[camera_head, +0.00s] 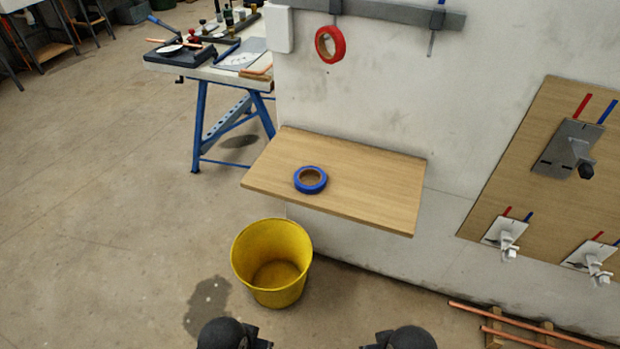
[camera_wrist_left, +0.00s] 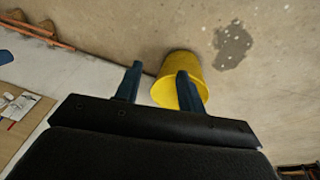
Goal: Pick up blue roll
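The blue roll (camera_head: 310,180) is a ring of blue tape lying flat on a wooden wall shelf (camera_head: 370,185) in the head view. Its brown core faces up. My left gripper (camera_wrist_left: 158,82) shows in the left wrist view with its two dark fingers apart and nothing between them. The head view shows only dark parts of my two arms at the bottom edge, well below the shelf. The fingers of my right gripper are not visible. The blue roll does not show in the left wrist view.
A yellow bucket (camera_head: 250,246) stands on the floor below the shelf's left front; it also shows in the left wrist view (camera_wrist_left: 160,93). A red roll (camera_head: 330,44) hangs from a wall rail. Copper pipes (camera_head: 530,326) lie low right. A cluttered workbench (camera_head: 215,72) stands behind.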

